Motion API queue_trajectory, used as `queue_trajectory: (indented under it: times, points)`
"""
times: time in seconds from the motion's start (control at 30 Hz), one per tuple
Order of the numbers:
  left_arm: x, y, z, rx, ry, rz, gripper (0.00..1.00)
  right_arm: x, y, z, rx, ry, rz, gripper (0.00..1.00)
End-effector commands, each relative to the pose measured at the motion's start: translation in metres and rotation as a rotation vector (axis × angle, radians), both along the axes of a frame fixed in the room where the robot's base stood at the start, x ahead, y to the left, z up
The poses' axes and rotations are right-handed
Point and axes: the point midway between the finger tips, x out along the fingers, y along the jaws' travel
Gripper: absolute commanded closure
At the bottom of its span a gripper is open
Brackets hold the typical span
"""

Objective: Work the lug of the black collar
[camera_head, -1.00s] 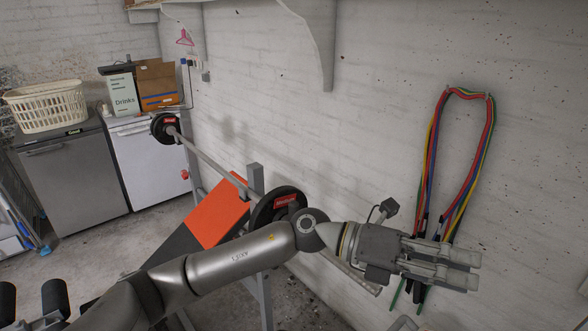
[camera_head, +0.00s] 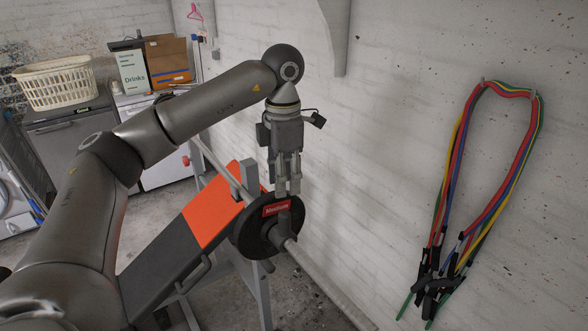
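The black collar (camera_head: 284,226) is on the bar, just on the near side of the weight plate (camera_head: 249,232). I cannot tell whether a fingertip touches the lug. My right gripper is not in view.
The barbell lies on a rack beside an orange and black bench (camera_head: 208,212). The bar's near end (camera_head: 318,274) runs clear of the plate. A white brick wall (camera_head: 395,150) stands close on the right, with coloured bands (camera_head: 461,165) hanging. A basket (camera_head: 62,84) stands at back left.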

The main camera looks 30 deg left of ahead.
Motion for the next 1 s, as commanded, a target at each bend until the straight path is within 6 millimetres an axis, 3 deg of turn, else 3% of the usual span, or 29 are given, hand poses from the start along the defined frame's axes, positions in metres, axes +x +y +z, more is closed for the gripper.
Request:
queue_trajectory:
  times: [0.2,0.3,0.43,0.7,1.0]
  points:
    - [-0.001,-0.001,-0.034,-0.002,0.006,-0.001,0.66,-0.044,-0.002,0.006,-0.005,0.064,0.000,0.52]
    - [-0.002,0.000,-0.053,-0.002,0.006,-0.001,0.66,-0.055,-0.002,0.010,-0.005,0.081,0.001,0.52]
    - [-0.002,-0.001,-0.074,-0.003,0.004,-0.002,0.66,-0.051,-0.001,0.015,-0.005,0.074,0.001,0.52]
    - [-0.001,-0.001,-0.100,-0.004,0.002,-0.002,0.66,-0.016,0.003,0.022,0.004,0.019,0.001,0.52]
    - [-0.001,-0.001,-0.103,-0.005,0.000,-0.002,0.66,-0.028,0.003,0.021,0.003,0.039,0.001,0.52]
